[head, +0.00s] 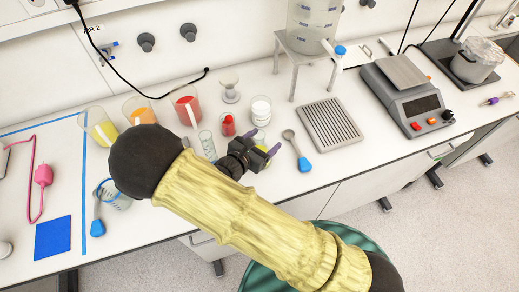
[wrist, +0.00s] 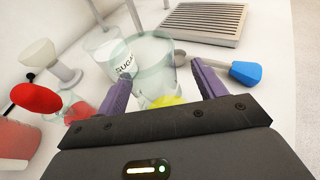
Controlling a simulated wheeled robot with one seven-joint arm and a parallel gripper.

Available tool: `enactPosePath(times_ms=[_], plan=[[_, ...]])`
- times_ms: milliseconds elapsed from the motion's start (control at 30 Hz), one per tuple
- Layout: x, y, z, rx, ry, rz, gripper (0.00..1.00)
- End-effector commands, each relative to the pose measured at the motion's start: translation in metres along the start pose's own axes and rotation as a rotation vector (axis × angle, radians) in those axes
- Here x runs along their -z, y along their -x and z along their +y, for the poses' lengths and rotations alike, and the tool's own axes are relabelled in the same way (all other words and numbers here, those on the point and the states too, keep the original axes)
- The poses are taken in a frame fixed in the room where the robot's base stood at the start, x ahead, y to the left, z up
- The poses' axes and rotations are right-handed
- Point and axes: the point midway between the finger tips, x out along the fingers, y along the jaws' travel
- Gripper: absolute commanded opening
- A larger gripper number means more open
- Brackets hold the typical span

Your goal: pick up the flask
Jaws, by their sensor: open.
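The flask (wrist: 151,52) is clear glass with yellow liquid (wrist: 166,102) low inside, seen in the wrist view. It stands between the two purple fingers of my gripper (wrist: 160,66), which are spread apart and not closed on it. Its lower part is partly hidden by the gripper body. In the head view my gripper (head: 267,143) is low over the bench, and the flask is mostly hidden there by the gripper and arm.
A sugar jar (head: 261,110) stands close behind the flask. A small red container (head: 228,125) and a clear glass cylinder (head: 207,146) are to the left. Beakers of red (head: 187,108) and yellow (head: 101,128) stand farther left. A blue-ended scoop (head: 303,163) and slotted rack (head: 329,124) lie to the right.

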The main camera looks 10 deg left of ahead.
Motion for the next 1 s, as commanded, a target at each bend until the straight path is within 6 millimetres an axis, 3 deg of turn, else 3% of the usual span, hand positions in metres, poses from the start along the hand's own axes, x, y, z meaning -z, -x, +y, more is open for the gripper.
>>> enactPosePath(times_ms=[433,733,1000], plan=[[-0.0005,-0.0017,-0.0019,0.006,-0.002,0.0,0.7],[0.0003,0.0007,0.0001,0.0,0.0,0.0,0.14],[-0.0003,0.0007,0.0002,0.0,-0.001,-0.001,0.14]])
